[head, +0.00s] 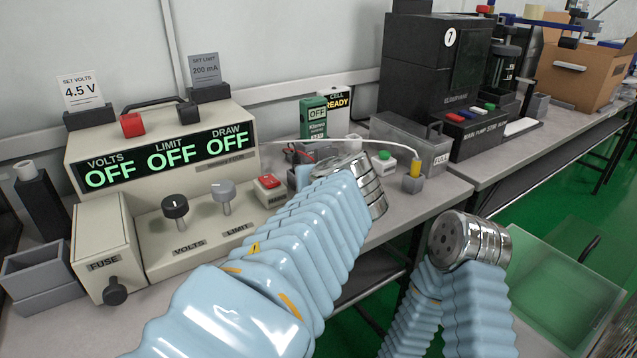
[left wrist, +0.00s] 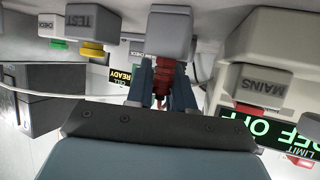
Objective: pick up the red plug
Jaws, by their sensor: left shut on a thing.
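The red plug (left wrist: 162,72) shows in the left wrist view, between the fingers of my left gripper (left wrist: 162,86). The gripper is shut on it. The plug meets a grey block (left wrist: 171,34) in that view; I cannot tell whether it is still seated there. In the head view my left arm reaches over the bench, and its wrist hides the plug and most of the gripper. My right arm's wrist shows at the lower right of the head view, but its gripper is out of sight.
A cream power supply (head: 62,160) with OFF readouts stands at the left.

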